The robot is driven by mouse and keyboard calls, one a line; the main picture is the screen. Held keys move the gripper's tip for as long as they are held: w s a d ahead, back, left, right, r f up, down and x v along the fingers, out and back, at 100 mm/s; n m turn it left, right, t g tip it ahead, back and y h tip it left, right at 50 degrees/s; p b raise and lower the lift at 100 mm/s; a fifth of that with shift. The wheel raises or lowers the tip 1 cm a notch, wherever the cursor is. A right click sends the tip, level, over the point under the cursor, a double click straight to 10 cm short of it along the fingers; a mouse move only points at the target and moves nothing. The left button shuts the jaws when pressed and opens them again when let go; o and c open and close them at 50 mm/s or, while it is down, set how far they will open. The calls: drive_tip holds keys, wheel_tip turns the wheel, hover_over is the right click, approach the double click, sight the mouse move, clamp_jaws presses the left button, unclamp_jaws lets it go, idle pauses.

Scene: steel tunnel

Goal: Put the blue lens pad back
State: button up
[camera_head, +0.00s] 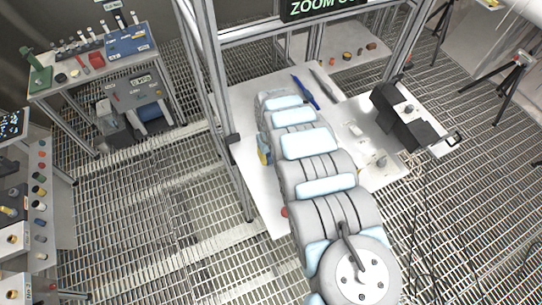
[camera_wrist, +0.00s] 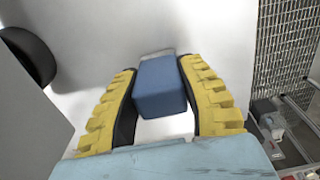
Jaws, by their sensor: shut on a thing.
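The blue lens pad (camera_wrist: 160,88) is a small blue block in the middle of the wrist view. My gripper (camera_wrist: 165,95) has its two yellow ridged fingers on either side of the pad and is shut on it. A pale grey piece shows at the pad's far end. A white surface lies behind the pad; I cannot tell whether the pad touches it. In the head view my arm lies across the white table (camera_head: 244,95) and hides most of the gripper; the pad cannot be made out there.
A black device (camera_head: 402,118) stands on the table's right part, with small items nearby. Blue and grey pens (camera_head: 306,92) lie at the back. A metal frame post (camera_head: 215,80) rises at the table's left. In the wrist view a dark round part (camera_wrist: 28,58) is at upper left.

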drive_tip(key=shift+f, duration=0.25)
drive_tip(key=o, duration=1.1)
drive_tip(key=shift+c, duration=0.2)
drive_tip(key=shift+r+b, duration=0.4)
drive_tip(key=shift+r, duration=5.7)
